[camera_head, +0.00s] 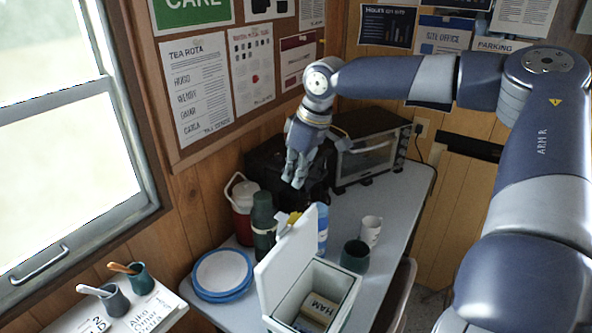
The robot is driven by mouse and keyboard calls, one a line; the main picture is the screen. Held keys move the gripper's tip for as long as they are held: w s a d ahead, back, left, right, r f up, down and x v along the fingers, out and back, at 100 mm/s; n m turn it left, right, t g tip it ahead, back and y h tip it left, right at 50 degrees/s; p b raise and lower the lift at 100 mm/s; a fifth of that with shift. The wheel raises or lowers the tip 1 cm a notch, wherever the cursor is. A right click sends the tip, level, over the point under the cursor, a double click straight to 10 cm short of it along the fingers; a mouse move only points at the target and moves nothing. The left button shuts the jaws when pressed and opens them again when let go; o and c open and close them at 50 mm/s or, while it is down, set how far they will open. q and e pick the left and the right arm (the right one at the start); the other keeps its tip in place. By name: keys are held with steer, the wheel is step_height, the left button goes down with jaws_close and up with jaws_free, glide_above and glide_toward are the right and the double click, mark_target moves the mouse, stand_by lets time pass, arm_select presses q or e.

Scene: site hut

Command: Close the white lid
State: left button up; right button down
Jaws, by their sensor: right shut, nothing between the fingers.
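The white lid (286,259) stands raised, roughly upright, along the left edge of a cool box (347,303). The box is open, and a can labelled HAM (318,310) shows inside it. My right gripper (294,180) is shut and empty. It points down above the table, beyond the lid in the picture and in front of a dark appliance, apart from the lid. My left gripper is not in view.
A red and white jug (242,206), a dark green flask (264,224) and a blue bottle (322,228) stand behind the lid. Blue-rimmed plates (222,272) lie left of it. A green mug (355,256) and white cup (370,231) stand right. A toaster oven (370,158) is at the back.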

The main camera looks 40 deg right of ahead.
step_height(320, 180, down, 6)
steer(key=s+p, duration=0.1)
steer(key=p, duration=0.3)
steer(key=shift+s+d+f, duration=0.15)
steer(key=shift+s+d, duration=0.15)
stand_by(0.4)
